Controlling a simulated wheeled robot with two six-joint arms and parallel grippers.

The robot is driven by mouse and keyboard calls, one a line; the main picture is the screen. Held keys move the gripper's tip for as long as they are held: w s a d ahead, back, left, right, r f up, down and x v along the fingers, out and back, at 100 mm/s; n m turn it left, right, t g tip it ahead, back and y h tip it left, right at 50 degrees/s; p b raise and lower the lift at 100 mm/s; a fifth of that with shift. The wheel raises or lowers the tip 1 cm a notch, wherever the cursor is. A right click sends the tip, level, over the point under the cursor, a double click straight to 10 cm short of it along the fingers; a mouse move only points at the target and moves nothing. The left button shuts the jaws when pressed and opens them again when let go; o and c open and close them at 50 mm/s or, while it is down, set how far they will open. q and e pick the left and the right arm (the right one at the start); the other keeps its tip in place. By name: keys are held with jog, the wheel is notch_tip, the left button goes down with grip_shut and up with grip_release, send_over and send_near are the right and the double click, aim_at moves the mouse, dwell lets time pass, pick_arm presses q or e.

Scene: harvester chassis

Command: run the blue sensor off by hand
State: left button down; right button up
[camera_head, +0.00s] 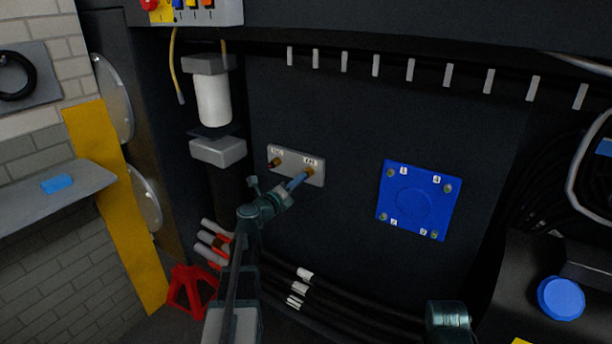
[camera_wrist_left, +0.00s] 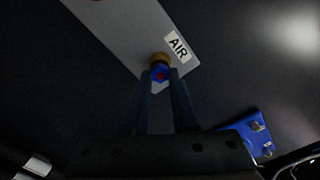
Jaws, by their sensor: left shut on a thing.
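The blue sensor (camera_head: 299,180) sits at the brass fitting (camera_head: 310,172) under the AIR label on a small grey plate (camera_head: 291,158). In the left wrist view the sensor (camera_wrist_left: 159,74) shows as a blue piece with a red spot, right against the brass fitting (camera_wrist_left: 160,60). My left gripper (camera_head: 292,187) is shut on the sensor, with one finger on each side of it in the wrist view (camera_wrist_left: 160,90). How far the sensor is threaded in is hidden.
A blue square cover (camera_head: 418,201) with corner bolts is to the right on the dark panel. A white filter (camera_head: 213,98) hangs at left above a grey block (camera_head: 218,150). Black hoses (camera_head: 340,308) run below. A grey shelf (camera_head: 50,198) holds a blue block (camera_head: 57,184).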

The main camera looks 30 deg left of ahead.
pick_arm(q)
jog(key=shift+s+n, duration=0.3)
jog(key=shift+n, duration=0.7)
jog(key=c, duration=1.2)
grip_release()
grip_shut()
jog(key=shift+s, duration=0.1)
jog(key=shift+s+a, duration=0.2)
jog(key=shift+s, duration=2.4)
